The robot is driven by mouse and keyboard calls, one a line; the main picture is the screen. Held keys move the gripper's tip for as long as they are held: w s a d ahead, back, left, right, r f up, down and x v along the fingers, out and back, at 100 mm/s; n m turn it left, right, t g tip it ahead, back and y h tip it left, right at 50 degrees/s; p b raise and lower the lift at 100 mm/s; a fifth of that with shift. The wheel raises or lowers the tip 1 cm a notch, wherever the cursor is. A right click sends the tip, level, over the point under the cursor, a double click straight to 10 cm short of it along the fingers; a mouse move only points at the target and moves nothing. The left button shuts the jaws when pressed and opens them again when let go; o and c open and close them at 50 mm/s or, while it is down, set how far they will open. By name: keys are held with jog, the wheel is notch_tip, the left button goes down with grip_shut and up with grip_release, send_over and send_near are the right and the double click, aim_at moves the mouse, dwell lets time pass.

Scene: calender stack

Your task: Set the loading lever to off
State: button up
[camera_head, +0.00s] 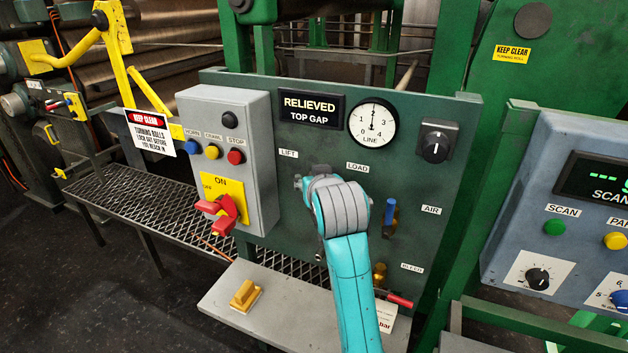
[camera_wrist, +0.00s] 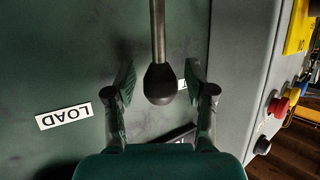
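A lever with a thin metal rod and a black knob (camera_wrist: 160,85) shows in the wrist view. My gripper (camera_wrist: 160,75) is open, with one finger on each side of the knob and visible gaps to both. In the head view my gripper (camera_head: 305,182) is at the green panel (camera_head: 330,145), below the LIFT and LOAD labels. My arm hides most of the lever there. The LOAD label (camera_head: 357,168) shows in the head view, and upside down in the wrist view (camera_wrist: 63,116). Another small label (camera_wrist: 182,85) is partly hidden behind the knob. I see no off mark by this lever.
A grey box (camera_head: 230,120) with buttons and a red handle (camera_head: 222,212) on a yellow ON plate stands left of my gripper. A blue-handled AIR valve (camera_head: 390,215) is to the right. A shelf (camera_head: 280,300) with a yellow knob juts out below.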

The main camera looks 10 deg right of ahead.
jog(key=v, duration=1.2)
jog(key=shift+a, duration=0.1)
jog(key=s+d+f+n, duration=0.1)
jog(key=s+f, duration=0.3)
jog(key=f, duration=0.6)
jog(key=s+d+f, duration=0.1)
jog(key=s+f, duration=0.3)
jog(key=f, duration=0.7)
jog(key=s+d+f, duration=0.2)
jog(key=s+f, duration=0.7)
jog(key=s, duration=0.5)
jog(key=s+d+t, duration=0.1)
jog(key=s, duration=2.3)
jog(key=shift+r+m, duration=0.3)
